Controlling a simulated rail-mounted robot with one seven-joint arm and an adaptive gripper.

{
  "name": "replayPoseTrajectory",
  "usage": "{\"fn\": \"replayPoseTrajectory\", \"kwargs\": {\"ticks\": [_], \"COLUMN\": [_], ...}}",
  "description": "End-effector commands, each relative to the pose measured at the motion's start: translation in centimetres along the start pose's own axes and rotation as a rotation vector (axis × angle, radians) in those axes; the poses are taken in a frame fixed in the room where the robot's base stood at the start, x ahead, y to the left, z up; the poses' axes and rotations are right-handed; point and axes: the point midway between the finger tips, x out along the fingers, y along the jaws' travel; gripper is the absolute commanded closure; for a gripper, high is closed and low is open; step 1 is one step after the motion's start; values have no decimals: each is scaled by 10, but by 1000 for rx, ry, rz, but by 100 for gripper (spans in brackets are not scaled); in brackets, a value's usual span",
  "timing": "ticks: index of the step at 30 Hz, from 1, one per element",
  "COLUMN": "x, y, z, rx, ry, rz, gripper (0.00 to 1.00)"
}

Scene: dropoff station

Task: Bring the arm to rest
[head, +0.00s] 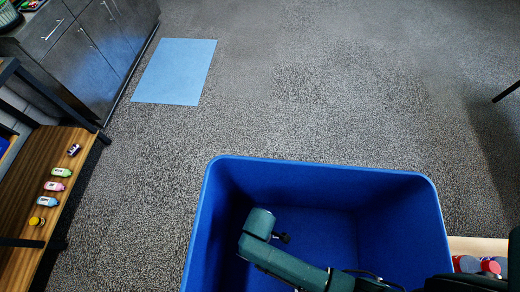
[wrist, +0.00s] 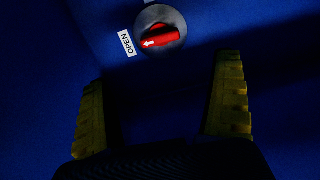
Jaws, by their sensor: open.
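My dark green arm (head: 290,262) reaches from the lower right over the blue bin (head: 212,200) in the head view, and its elbow-like bend is above the bin's inside. My gripper (wrist: 161,70) shows in the wrist view with its two yellowish fingers wide apart and nothing between them. In the head view the gripper itself is hidden. Beyond the fingers is a dark blue surface with a red knob (wrist: 160,40) on a grey round dial. A white label reading OPEN (wrist: 127,43) is beside the dial.
A wooden shelf (head: 25,190) at the left holds several small bottles. Grey cabinets (head: 85,55) stand at the upper left, with a light blue mat (head: 175,72) on the floor beside them. Red-capped containers (head: 489,267) are right of the bin. The carpet beyond the bin is clear.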

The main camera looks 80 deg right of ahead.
Motion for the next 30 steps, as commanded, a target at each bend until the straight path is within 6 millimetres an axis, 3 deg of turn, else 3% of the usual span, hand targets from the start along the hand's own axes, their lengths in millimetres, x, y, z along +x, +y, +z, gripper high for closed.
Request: {"fn": "replayPoseTrajectory", "kwargs": {"ticks": [11, 30], "x": [-9, -136], "y": [0, 0], "z": [0, 0], "rx": [0, 0], "ry": [0, -2], "rz": [0, -1], "gripper": [4, 4]}}
